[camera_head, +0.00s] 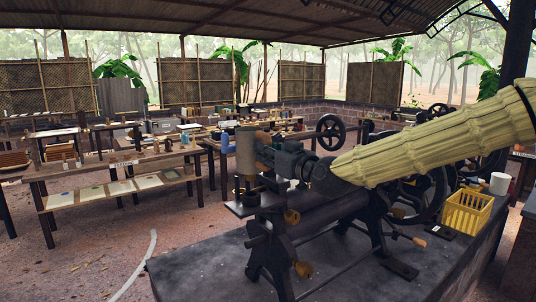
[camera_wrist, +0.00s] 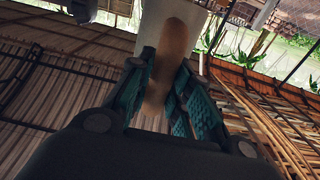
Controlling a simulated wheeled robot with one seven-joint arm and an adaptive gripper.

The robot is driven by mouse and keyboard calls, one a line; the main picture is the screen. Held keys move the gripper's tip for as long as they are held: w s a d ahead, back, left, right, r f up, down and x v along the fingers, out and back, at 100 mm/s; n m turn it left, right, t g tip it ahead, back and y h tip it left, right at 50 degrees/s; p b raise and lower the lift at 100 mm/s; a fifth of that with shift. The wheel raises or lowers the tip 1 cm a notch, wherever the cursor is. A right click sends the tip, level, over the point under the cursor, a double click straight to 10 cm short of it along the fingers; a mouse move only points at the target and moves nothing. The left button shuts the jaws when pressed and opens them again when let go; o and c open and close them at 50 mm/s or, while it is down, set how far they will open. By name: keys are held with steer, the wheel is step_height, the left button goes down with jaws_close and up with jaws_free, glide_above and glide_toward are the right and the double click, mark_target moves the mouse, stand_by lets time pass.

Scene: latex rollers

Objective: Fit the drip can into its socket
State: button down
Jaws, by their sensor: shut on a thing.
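The drip can (camera_head: 245,152) is a grey upright cylinder above the left end of the roller machine. My gripper (camera_head: 264,155) is to its right and is shut on its tan wooden handle. In the wrist view, the teal fingers (camera_wrist: 160,85) close around the handle (camera_wrist: 170,50), with the pale can (camera_wrist: 151,22) beyond it. A dark round holder (camera_head: 250,198), which looks like the socket, stands on a small plate below the can. The can appears over this holder, but the gap between them is hard to tell.
A yellow crate (camera_head: 467,212) and a white cup (camera_head: 500,183) stand at the right. Tables with tools, one being a shelved table (camera_head: 120,188), stand behind at left.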

mark_target(268, 167)
steer(key=shift+s+b, duration=0.2)
steer(key=shift+b, duration=0.25)
step_height(268, 167, down, 3)
steer(key=shift+w+r+b, duration=0.1)
steer(key=shift+b, duration=0.95)
steer(key=shift+f+b, duration=0.5)
steer(key=shift+f, duration=0.1)
steer(key=shift+b, duration=0.6)
steer(key=shift+f+b, duration=1.5)
steer(key=shift+f, duration=0.35)
stand_by(1.0)
steer(key=c, duration=1.2)
jaws_free()
steer(key=shift+c, duration=0.2)
steer(key=shift+o, duration=0.3)
steer(key=shift+f, duration=0.15)
